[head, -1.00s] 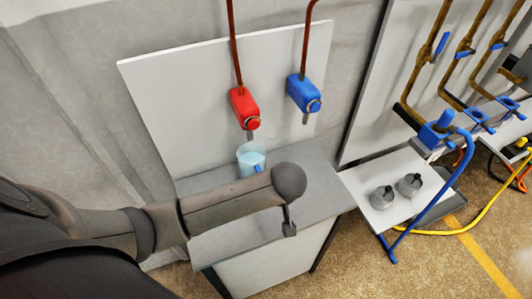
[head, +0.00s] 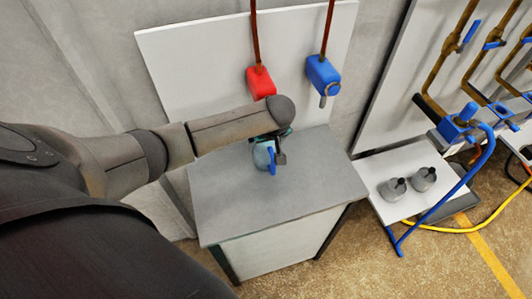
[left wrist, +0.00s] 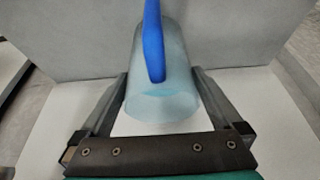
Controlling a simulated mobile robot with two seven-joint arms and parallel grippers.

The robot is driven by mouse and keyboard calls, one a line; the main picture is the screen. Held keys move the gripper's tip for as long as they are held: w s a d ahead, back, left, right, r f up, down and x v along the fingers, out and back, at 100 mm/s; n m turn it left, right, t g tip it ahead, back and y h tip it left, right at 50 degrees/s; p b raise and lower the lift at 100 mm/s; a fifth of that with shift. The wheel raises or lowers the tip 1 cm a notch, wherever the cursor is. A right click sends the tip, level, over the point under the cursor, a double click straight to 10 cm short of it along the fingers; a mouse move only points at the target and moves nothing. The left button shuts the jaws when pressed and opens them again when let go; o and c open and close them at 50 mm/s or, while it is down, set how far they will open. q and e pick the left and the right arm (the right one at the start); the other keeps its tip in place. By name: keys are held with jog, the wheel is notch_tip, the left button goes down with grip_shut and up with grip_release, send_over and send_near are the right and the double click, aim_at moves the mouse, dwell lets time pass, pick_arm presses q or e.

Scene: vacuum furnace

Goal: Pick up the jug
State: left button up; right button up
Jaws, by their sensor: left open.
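The jug (head: 262,156) is a clear, pale blue vessel with a blue handle, on the grey counter (head: 225,205) below the taps. In the left wrist view the jug (left wrist: 172,85) lies between the two fingers, with its blue handle towards the top of the picture. My left gripper (head: 279,150) is at the jug in the head view, and my arm hides part of it. In the left wrist view my left gripper (left wrist: 160,92) is open, with one finger on each side of the jug. Whether the fingers touch it I cannot tell. My right gripper is not in view.
A red tap (head: 261,83) and a blue tap (head: 323,72) hang on the white panel (head: 200,70) behind the counter. On the right, two grey flasks (head: 394,189) stand on a low white table (head: 385,165) beside blue and brown pipes. The counter's front is clear.

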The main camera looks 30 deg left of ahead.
pick_arm(q)
jog(key=shift+f, duration=0.55)
jog(key=shift+w, duration=0.1)
grip_shut()
dwell(0.4)
